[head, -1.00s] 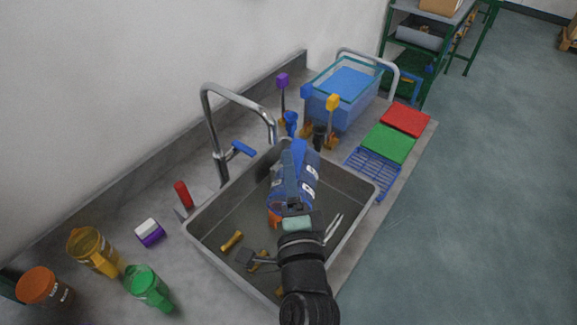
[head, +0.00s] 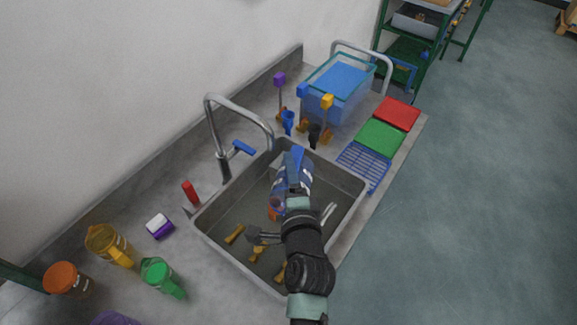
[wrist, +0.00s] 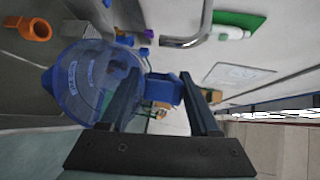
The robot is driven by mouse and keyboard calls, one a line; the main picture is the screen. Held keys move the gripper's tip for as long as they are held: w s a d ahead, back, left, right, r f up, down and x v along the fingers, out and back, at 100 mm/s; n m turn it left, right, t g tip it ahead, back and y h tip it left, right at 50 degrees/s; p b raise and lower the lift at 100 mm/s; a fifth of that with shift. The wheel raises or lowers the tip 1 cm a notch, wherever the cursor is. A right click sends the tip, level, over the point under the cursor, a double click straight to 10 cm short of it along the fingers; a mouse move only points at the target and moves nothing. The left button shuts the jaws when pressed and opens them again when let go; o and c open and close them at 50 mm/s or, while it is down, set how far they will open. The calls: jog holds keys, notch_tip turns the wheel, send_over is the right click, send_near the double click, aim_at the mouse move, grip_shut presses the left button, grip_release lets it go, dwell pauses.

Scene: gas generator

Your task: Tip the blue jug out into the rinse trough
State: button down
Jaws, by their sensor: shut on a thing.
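The translucent blue jug (head: 306,174) is over the rinse trough (head: 353,186), a grey sunken basin in the counter. My gripper (head: 296,168) is shut on the jug's blue handle, and my arm reaches in from the near side. In the wrist view, the jug (wrist: 85,82) fills the left and its handle lies between the fingers of my gripper (wrist: 162,88). My wrist hides part of the jug in the head view. I cannot tell its exact tilt or whether anything is inside.
A tall tap (head: 212,125) with a blue lever stands behind the trough. Yellow pieces (head: 235,234) lie in the basin. A clear blue tub (head: 340,90) and coloured boards (head: 381,134) are at the right.

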jog(key=shift+w+d+f+m+g+p, duration=0.15)
jog(key=shift+w+g+p, duration=0.4)
jog(key=shift+p, duration=0.7)
jog(key=shift+w+d+f+m+g+p, duration=0.1)
jog(key=shift+w+f+g+p, duration=0.3)
jog(key=shift+p, duration=0.85)
jog(key=shift+w+d+f+m+g+p, duration=0.15)
jog(key=shift+w+g+p, duration=0.45)
jog(key=shift+p, duration=0.65)
jog(key=shift+w+f+g+p, duration=0.35)
jog(key=shift+f+g+p, duration=0.2)
jog(key=shift+g+p, duration=0.2)
jog(key=shift+w+f+g, duration=0.2)
jog(key=shift+f+g, duration=0.1)
jog(key=shift+f, duration=0.15)
